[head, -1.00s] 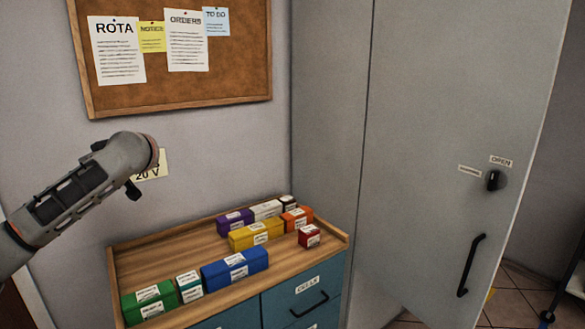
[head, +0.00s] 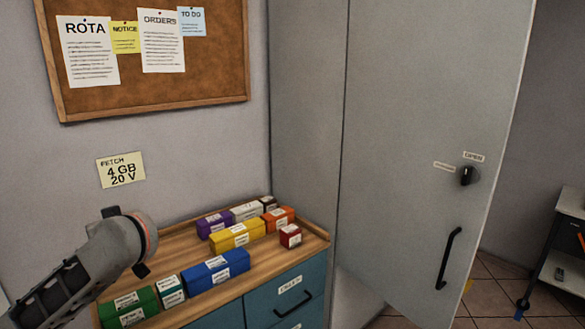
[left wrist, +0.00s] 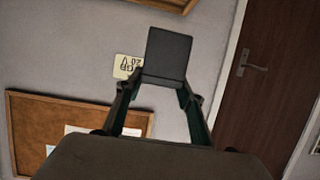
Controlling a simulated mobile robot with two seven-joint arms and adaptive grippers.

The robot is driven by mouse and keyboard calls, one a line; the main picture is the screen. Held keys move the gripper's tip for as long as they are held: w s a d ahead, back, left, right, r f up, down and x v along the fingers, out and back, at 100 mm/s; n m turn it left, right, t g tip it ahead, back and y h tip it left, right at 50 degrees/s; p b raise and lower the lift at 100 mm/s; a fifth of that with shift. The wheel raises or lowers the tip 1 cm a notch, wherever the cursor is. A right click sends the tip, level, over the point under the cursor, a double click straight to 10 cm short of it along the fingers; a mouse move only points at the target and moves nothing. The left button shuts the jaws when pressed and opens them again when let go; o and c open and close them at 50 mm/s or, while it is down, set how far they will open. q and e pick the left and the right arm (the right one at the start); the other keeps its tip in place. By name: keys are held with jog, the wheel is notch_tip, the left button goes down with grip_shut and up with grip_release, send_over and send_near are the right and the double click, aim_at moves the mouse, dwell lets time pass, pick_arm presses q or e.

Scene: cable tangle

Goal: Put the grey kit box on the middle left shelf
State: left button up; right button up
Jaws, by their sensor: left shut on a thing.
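The grey kit box (left wrist: 168,52) shows in the left wrist view as a dark grey block. My left gripper (left wrist: 163,84) is shut on it, with one finger on each side. The box is held up in the air, with the wall behind it. In the head view my left arm comes in at the lower left, but the box cannot be made out there. The middle left shelf is not in view. A tall grey cabinet door (head: 415,130) with a knob marked OPEN hides whatever is behind it. My right gripper is in neither view.
A wooden-topped drawer unit (head: 185,240) carries several coloured boxes, including a blue box (head: 216,272) and a yellow box (head: 238,236). A note (head: 121,171) reads FETCH 4 GB 20 V. A cart (head: 562,255) stands at the right, with tiled floor before it.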

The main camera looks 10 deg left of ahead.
pick_arm(q)
jog(key=s+d+f+m+t+h, duration=0.25)
jog(key=s+d+f, duration=0.25)
jog(key=d, duration=0.3)
jog(key=s+d+f+m+t+h, duration=0.2)
jog(key=s+d+f+m, duration=0.1)
jog(key=s+d+f, duration=0.4)
jog(key=w+d+r, duration=0.1)
jog(key=d, duration=1.1)
jog(key=shift+d+r+n+g, duration=0.2)
jog(key=shift+d+n+g, duration=0.15)
